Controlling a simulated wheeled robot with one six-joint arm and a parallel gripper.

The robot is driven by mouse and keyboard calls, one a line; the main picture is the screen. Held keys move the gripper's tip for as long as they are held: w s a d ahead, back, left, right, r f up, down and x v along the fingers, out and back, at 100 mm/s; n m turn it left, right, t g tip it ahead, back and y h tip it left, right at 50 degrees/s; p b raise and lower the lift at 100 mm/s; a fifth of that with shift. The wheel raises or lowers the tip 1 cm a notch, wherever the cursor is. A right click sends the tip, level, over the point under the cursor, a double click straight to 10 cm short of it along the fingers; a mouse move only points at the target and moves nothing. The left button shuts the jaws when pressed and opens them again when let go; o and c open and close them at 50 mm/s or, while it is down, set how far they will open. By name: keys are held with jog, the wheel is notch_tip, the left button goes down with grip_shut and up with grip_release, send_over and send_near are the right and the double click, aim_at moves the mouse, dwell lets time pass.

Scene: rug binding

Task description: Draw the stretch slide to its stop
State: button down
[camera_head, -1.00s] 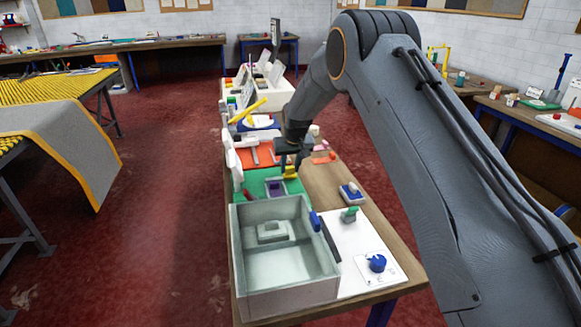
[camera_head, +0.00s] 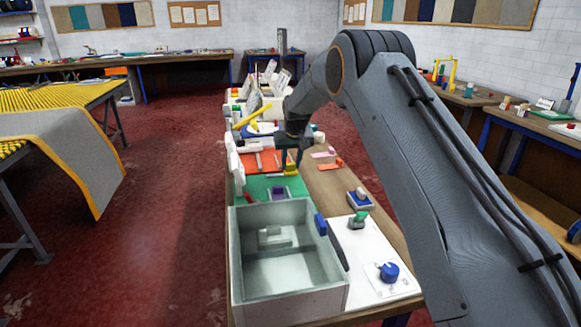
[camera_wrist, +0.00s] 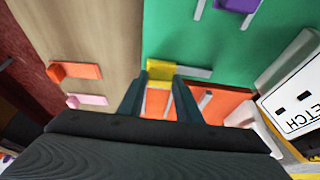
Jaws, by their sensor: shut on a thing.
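A yellow slide block (camera_wrist: 160,69) sits on a green board (camera_wrist: 215,52), with a pale slot (camera_wrist: 194,72) running off to its right in the wrist view. My gripper (camera_wrist: 159,92) is shut on this block, one finger on each side. In the head view my gripper (camera_head: 289,166) is low over the board, and the yellow block (camera_head: 291,174) shows only partly below it. A white label plate (camera_wrist: 296,108) at the right of the wrist view reads "ETCH", its start cut off. A purple block (camera_wrist: 240,4) sits on the same board.
An orange board (camera_wrist: 225,103) with pale slots adjoins the green one. Orange (camera_wrist: 75,70) and pink (camera_wrist: 88,101) pieces lie on the wooden table. A grey open box (camera_head: 285,300) and a white panel with a blue knob (camera_head: 388,271) stand nearer.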

jog(key=shift+w+r, duration=0.15)
jog(key=shift+w, duration=0.05)
jog(key=c, duration=1.3)
grip_release()
jog(key=shift+w, duration=0.1)
jog(key=b+v, duration=0.1)
jog(key=v, duration=0.6)
jog(key=shift+s+r+b, duration=0.2)
jog(key=shift+s+b, duration=0.05)
jog(key=shift+b, duration=0.15)
